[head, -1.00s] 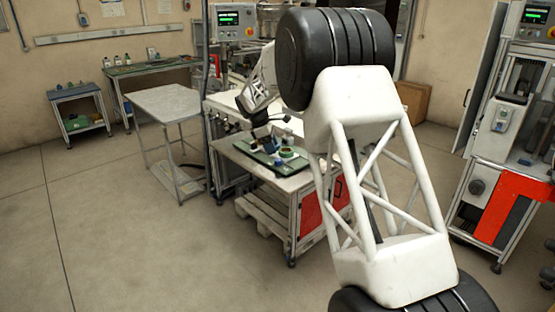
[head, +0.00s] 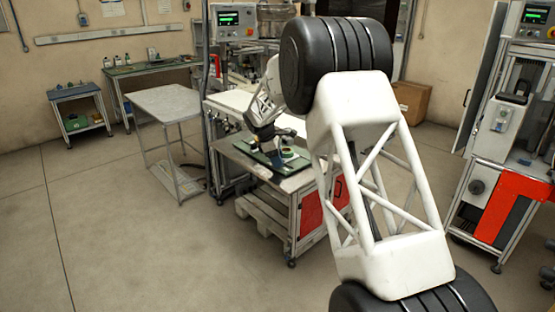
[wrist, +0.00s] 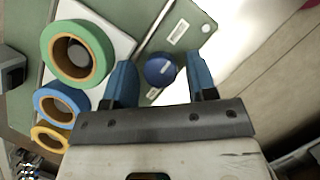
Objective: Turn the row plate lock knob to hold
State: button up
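In the wrist view, a round dark blue knob (wrist: 161,69) with a light mark sits on the green plate (wrist: 196,24). My gripper (wrist: 162,72) is open, with one blue finger on each side of the knob. Whether the fingertips are level with the knob is hard to tell. White labels lie on the plate near the knob. In the head view, my gripper is over the green plate (head: 291,166) on the cart, and the knob is hidden.
Green (wrist: 104,52), blue (wrist: 77,97) and yellow (wrist: 59,133) tape reels stand left of my gripper in the wrist view. The plate lies on a cart table (head: 285,184). A grey side table (head: 180,101) stands to the left in the head view.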

jog(key=c, duration=0.7)
jog(key=shift+c, duration=0.2)
jog(key=shift+m, duration=0.3)
jog(key=m+g, duration=0.1)
jog(key=m, duration=0.3)
jog(key=shift+w+g, duration=0.1)
jog(key=shift+g, duration=0.3)
jog(key=m, duration=0.2)
jog(key=m+g+y, duration=0.1)
jog(key=m, duration=0.1)
jog(key=shift+m+g, duration=0.3)
jog(key=m+y, duration=0.1)
jog(key=m, duration=0.3)
jog(key=shift+w+d+m+g+y, duration=0.1)
jog(key=shift+m+g+y, duration=0.2)
jog(key=shift+g+y, duration=0.1)
jog(key=shift+m+y, duration=0.8)
jog(key=shift+m, duration=1.3)
